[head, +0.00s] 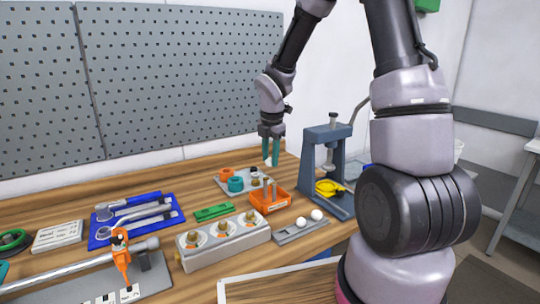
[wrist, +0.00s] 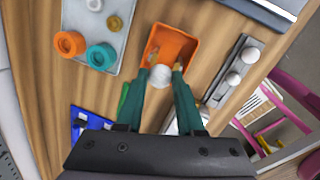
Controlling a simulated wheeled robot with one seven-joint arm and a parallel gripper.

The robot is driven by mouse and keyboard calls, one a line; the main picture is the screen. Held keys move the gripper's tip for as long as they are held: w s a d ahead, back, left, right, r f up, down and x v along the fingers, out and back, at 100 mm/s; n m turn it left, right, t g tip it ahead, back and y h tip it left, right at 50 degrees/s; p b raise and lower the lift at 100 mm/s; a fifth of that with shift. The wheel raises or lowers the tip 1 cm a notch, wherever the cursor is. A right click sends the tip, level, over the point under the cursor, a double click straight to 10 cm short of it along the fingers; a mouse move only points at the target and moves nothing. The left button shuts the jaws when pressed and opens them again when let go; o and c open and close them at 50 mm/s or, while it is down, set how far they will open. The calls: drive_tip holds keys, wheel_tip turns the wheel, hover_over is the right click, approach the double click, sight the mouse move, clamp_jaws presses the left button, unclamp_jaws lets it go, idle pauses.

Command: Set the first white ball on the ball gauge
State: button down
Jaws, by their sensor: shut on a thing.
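My gripper (head: 270,150) is shut on a white ball, held in the air above the bench. The ball (wrist: 160,75) shows between the teal fingertips in the wrist view; in the head view it is barely visible. In the wrist view the ball overlaps the near edge of the orange tray (wrist: 188,47). Two other white balls (head: 301,222) (head: 316,214) sit on a grey rail (head: 285,238), whose left end is bare. I cannot tell for certain which fixture is the ball gauge.
The orange tray (head: 282,204) holds small brass parts. Behind it is a grey plate (head: 222,181) with orange and teal rings. A grey block (head: 240,244) with three round seats stands in front. A blue-grey press (head: 312,160) stands to the right. A green bar (head: 213,212) lies nearby.

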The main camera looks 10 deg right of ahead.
drive_tip(key=shift+f, duration=2.55)
drive_tip(key=shift+s+f, duration=0.1)
drive_tip(key=shift+f, duration=0.1)
drive_tip(key=shift+c, duration=2.2)
unclamp_jaws()
drive_tip(key=shift+f, duration=0.1)
drive_tip(key=shift+s, duration=0.1)
wheel_tip(320, 180, up, 11)
drive_tip(key=s, duration=0.1)
drive_tip(key=shift+s+a, duration=0.15)
drive_tip(key=shift+s, duration=0.05)
